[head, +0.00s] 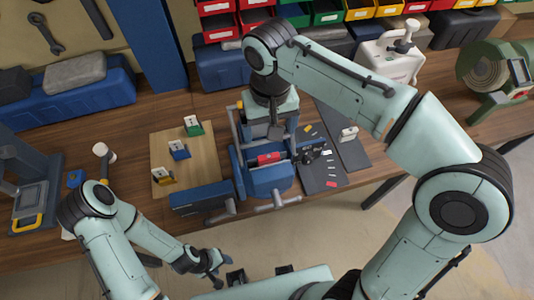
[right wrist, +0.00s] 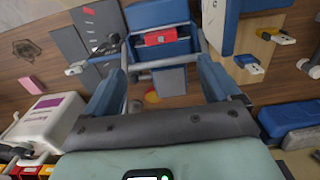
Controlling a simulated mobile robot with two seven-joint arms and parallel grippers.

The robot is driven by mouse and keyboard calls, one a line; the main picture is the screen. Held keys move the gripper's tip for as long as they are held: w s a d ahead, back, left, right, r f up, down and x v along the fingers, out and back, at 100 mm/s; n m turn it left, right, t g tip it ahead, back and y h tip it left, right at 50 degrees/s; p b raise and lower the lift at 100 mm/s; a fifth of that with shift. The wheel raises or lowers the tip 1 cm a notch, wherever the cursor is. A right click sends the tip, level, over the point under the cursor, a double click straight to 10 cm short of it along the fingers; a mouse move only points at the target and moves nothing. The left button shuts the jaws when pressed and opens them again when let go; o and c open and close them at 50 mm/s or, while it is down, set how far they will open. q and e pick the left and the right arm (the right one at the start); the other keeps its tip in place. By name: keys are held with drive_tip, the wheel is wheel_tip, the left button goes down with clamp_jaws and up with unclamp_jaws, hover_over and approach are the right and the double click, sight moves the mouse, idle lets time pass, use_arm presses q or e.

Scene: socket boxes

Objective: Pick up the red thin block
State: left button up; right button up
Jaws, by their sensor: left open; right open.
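A red block (head: 268,158) lies at the blue vise (head: 262,182) in the middle of the table; whether it is clamped or only resting there I cannot tell. In the right wrist view the red block (right wrist: 160,37) shows ahead of my right gripper (right wrist: 160,90), between its open fingers in the picture and apart from them. A smaller flat red piece (head: 331,184) lies on the dark mat to the right. My right gripper (head: 265,128) is open and empty behind the red block. My left gripper (head: 212,265) is open and empty, low in front of the table edge.
A wooden board (head: 190,158) with small coloured card holders is left of the vise. The dark mat (head: 320,165) holds several small pieces. A pink block (right wrist: 27,83) lies on the table.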

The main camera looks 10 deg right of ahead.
hover_over(269, 155)
wheel_tip(269, 155, down, 5)
drive_tip(key=shift+r+b, duration=0.2)
drive_tip(key=shift+b, duration=0.15)
drive_tip(key=shift+w+f, duration=0.1)
drive_tip(key=shift+f, duration=0.4)
drive_tip(key=shift+f+b, duration=0.3)
drive_tip(key=shift+f, duration=2.05)
use_arm(q)
drive_tip(key=shift+s+f, duration=0.3)
drive_tip(key=shift+f, duration=0.2)
drive_tip(key=shift+s+f, duration=0.3)
drive_tip(key=shift+f, duration=0.2)
use_arm(e)
drive_tip(key=shift+a, duration=0.1)
drive_tip(key=c, duration=1.2)
